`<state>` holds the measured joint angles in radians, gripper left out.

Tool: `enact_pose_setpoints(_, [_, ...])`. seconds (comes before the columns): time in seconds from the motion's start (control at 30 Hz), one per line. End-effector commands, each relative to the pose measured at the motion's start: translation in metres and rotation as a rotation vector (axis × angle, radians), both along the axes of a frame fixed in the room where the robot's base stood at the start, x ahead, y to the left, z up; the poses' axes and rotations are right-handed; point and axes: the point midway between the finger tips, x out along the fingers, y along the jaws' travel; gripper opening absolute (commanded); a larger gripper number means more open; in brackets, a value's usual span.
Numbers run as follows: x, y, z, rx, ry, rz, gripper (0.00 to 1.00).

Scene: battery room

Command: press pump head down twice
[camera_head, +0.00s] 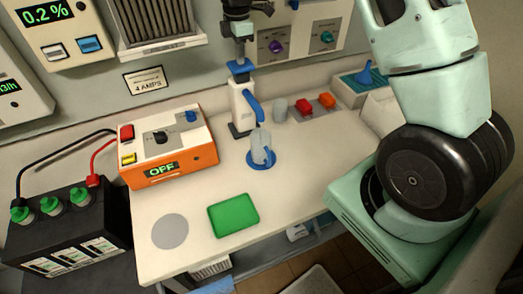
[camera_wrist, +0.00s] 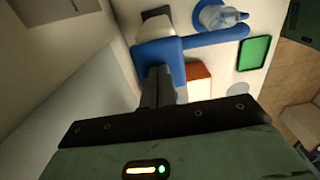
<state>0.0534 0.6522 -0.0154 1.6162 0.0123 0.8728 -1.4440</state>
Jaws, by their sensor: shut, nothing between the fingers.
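The pump bottle is a white dispenser (camera_head: 242,108) standing upright at the back of the bench. Its blue pump head (camera_head: 240,68) is on top, and a blue spout (camera_head: 253,108) slopes down toward the front. In the wrist view the pump head (camera_wrist: 160,50) lies under my fingertips, with the spout running right. My gripper (camera_head: 240,50) is shut and empty, pointing down over the pump head; its fingers also show in the wrist view (camera_wrist: 159,80). I cannot tell whether they touch the head. A clear jug (camera_head: 262,146) stands on a blue disc below the spout.
An orange charger box (camera_head: 170,150) reading OFF stands left of the bottle. A green pad (camera_head: 233,213) and grey disc (camera_head: 169,231) lie in front. A panel with knobs (camera_head: 300,40) is behind.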

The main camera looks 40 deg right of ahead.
Motion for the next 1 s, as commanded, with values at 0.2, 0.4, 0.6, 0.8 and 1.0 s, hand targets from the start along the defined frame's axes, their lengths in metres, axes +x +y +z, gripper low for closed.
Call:
enact_pose_setpoints(0.2, [-0.001, 0.0, -0.009, 0.0, 0.002, 0.0, 0.0])
enact_pose_setpoints(0.4, [-0.001, 0.0, -0.016, 0.001, 0.003, 0.0, 0.0])
enact_pose_setpoints(0.6, [-0.001, 0.0, -0.023, 0.0, 0.003, 0.0, 0.0])
enact_pose_setpoints(0.8, [-0.001, 0.0, -0.029, -0.001, 0.002, 0.0, 0.0])
enact_pose_setpoints(1.0, [-0.001, 0.0, -0.033, -0.001, 0.002, 0.0, 0.0])
